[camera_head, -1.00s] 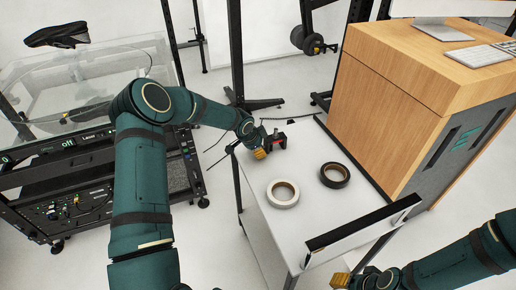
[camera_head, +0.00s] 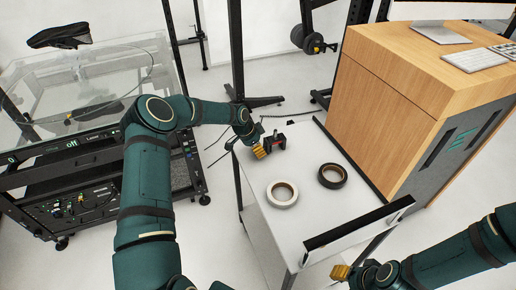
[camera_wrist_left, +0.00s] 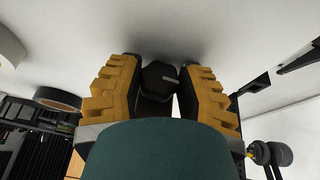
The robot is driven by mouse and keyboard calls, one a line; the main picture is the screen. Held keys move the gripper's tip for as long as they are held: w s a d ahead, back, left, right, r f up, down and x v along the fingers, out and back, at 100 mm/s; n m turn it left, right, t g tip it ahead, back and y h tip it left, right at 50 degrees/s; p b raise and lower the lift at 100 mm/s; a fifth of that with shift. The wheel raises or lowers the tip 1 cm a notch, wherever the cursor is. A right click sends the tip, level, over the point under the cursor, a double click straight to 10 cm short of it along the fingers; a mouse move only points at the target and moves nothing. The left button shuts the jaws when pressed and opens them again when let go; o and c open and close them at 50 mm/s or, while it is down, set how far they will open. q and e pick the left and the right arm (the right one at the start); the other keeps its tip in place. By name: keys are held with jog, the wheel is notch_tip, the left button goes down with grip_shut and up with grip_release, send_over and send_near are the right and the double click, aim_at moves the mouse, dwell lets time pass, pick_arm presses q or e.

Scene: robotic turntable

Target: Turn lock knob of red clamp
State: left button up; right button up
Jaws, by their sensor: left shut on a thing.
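The red and black clamp (camera_head: 277,144) is at the far end of the white table, small in the head view and partly hidden by my left gripper (camera_head: 259,151). In the left wrist view, a dark knob (camera_wrist_left: 159,77) sits between the yellow fingers of my left gripper (camera_wrist_left: 162,90). The left gripper is shut on this knob, with a finger on each side. My right gripper (camera_head: 341,272) is at the lower edge of the head view, beyond the near edge of the table, away from the clamp. Its fingertips are too small to read.
A white tape roll (camera_head: 282,194) and a dark tape roll (camera_head: 333,176) lie on the white table (camera_head: 300,222). A black upright strip (camera_head: 358,228) borders the near edge. A wooden cabinet (camera_head: 392,92) stands right. A thin dark post (camera_head: 236,50) rises behind the table.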

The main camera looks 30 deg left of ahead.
pick_arm(q)
jog(key=shift+f, duration=0.1)
jog(key=o, duration=1.2)
jog(key=shift+d, duration=0.1)
jog(key=v, duration=1.2)
